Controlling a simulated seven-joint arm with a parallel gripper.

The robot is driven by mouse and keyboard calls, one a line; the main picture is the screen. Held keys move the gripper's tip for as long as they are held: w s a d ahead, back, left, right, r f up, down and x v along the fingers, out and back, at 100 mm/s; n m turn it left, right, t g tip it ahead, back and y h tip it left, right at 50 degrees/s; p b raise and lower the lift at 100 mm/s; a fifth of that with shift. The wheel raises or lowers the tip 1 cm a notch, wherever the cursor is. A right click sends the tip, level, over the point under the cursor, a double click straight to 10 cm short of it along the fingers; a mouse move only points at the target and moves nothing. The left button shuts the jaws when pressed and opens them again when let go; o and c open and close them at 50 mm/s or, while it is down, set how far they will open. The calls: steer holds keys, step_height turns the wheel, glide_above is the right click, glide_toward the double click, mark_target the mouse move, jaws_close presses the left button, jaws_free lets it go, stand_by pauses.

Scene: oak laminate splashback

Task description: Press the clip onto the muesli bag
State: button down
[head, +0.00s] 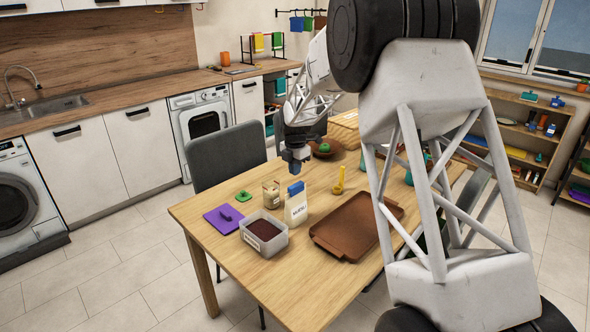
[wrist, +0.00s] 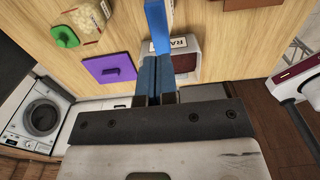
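The white muesli bag (head: 296,211) stands upright on the wooden table, its printed label facing the front. A blue clip (head: 296,188) sits across its top edge; I cannot tell how firmly it is seated. In the wrist view the clip (wrist: 157,27) shows as a bright blue strip just beyond my fingertips, and the bag's body is not clearly visible there. My gripper (head: 295,168) is above the clip, pointing down, with a small apparent gap. Its dark blue fingers (wrist: 155,62) are together with nothing visible between them.
A labelled tub of dark contents (head: 264,234) stands left of the bag, with a purple board (head: 222,220), green lid (head: 243,196) and jar (head: 271,193) nearby. A brown tray (head: 352,226) lies right of the bag. A yellow utensil (head: 340,180) is behind it.

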mark_target(295, 185)
steer(key=shift+f, duration=2.4)
stand_by(0.4)
steer(key=shift+r, duration=0.1)
steer(key=shift+r, duration=3.45)
